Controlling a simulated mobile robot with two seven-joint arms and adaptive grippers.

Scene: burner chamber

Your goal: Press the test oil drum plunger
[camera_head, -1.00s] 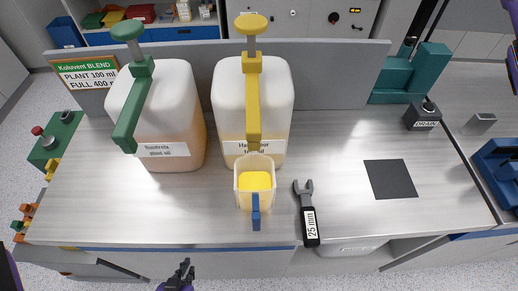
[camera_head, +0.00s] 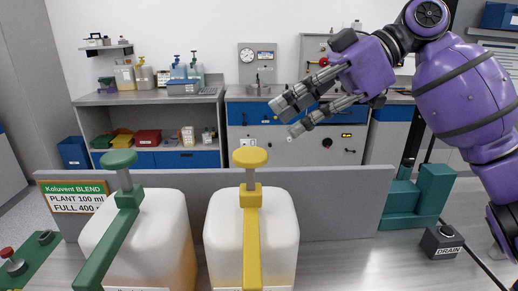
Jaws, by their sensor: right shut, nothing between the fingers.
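A white translucent drum (camera_head: 222,232) stands upright in the middle with a yellow pump on it. Its round yellow plunger knob (camera_head: 250,156) stands raised on a short stem, and a long yellow spout points toward me. The drum's label is at the bottom edge and cannot be read now. A second drum (camera_head: 168,225) with a green plunger knob (camera_head: 119,160) stands to its left. My right gripper (camera_head: 290,118) is shut and empty, above and to the right of the yellow knob, apart from it. My left gripper is out of view.
A grey panel (camera_head: 335,205) runs behind the drums. A Koluvent Blend sign (camera_head: 77,197) hangs at left. Teal blocks (camera_head: 419,200) and a DRAIN box (camera_head: 441,242) stand at right. Shelves and cabinets line the back.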

